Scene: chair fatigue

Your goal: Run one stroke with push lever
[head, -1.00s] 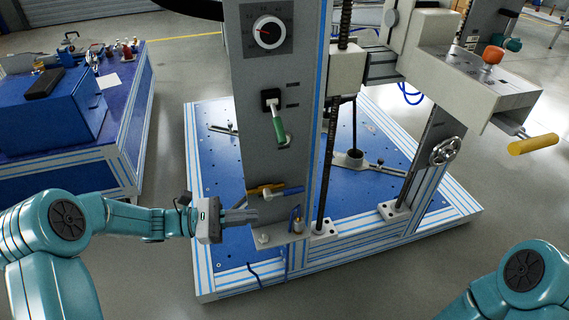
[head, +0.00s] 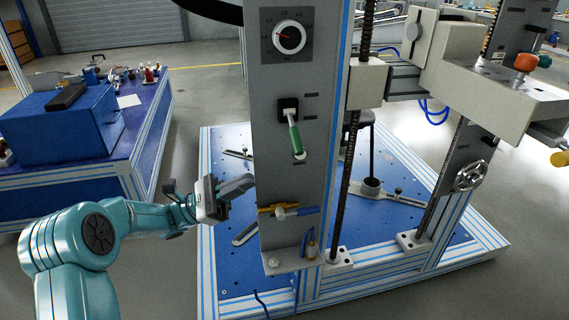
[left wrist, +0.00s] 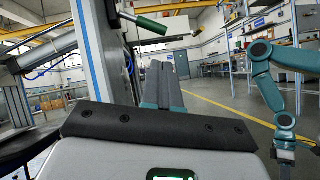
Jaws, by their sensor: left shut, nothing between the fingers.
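A lever with a green handle (head: 295,138) hangs from a black mount on the grey column (head: 282,88), slanting down. I cannot tell which is the push lever. My left gripper (head: 250,181) is shut and empty, left of the column's front, below the green handle and above the yellow arm. In the left wrist view its fingers (left wrist: 162,85) point ahead, with the green handle (left wrist: 150,22) above and apart. My right arm shows there at the right; its gripper (left wrist: 285,158) is too small to read.
A dial (head: 290,37) sits above the green lever. A beige crosshead (head: 490,75), screw rods and a handwheel (head: 471,175) stand right of the column. A blue bench with boxes (head: 75,130) is at the left, with open floor between.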

